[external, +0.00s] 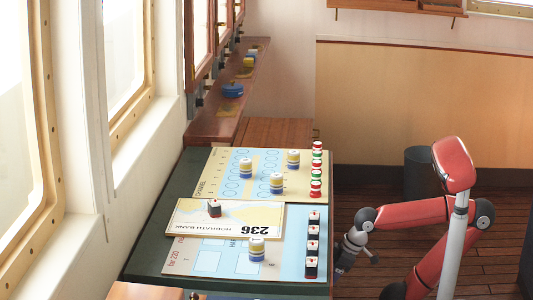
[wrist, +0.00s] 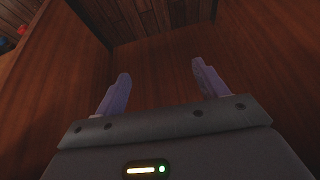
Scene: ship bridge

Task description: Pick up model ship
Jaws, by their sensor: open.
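Several small dark, ship-like blocks with red and white tops stand in a column (external: 312,246) at the right edge of the lower chart. I cannot tell which one is the model ship. My gripper (external: 347,252) is just off the right edge of the chart table, beside the column of dark blocks. In the wrist view my gripper (wrist: 161,72) is open, with its two fingers spread and nothing between them. No ship shows clearly there.
The green chart table (external: 160,224) also bears blue, white and yellow cylinders (external: 276,183) and a column of red, green and white pieces (external: 316,169). Windows line the left. A dark bin (external: 417,167) stands on open plank floor (external: 373,183).

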